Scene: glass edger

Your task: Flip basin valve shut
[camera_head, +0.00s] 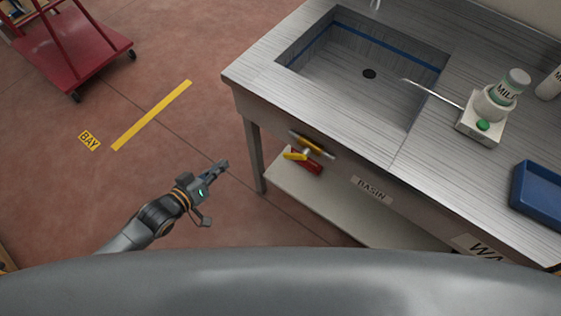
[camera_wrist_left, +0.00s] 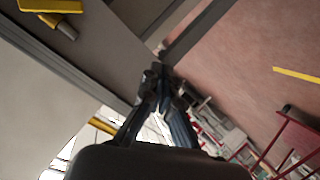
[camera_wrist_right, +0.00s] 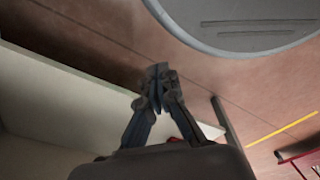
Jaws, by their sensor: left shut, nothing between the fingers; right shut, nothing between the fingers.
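The basin valve has a yellow handle (camera_head: 295,156) and a brass-coloured pipe (camera_head: 318,148) on the bench front, left of the BASIN label (camera_head: 371,189). The handle sticks out towards the left, at an angle to the pipe. In the left wrist view, the yellow handle (camera_wrist_left: 50,6) is at the top left corner, partly cut off. My left gripper (camera_head: 224,165) is shut and empty, in the air left of the bench and apart from the valve. Its shut fingertips also show in the left wrist view (camera_wrist_left: 158,74). My right gripper (camera_wrist_right: 158,74) is shut and empty, and hidden in the head view.
The steel basin (camera_head: 340,85) is sunk in the bench top. A bench leg (camera_head: 253,155) stands between my left gripper and the valve's side. A red item (camera_head: 309,168) shows below the valve, above the lower shelf (camera_head: 330,205). A red cart (camera_head: 75,55) stands far left. The floor between is clear.

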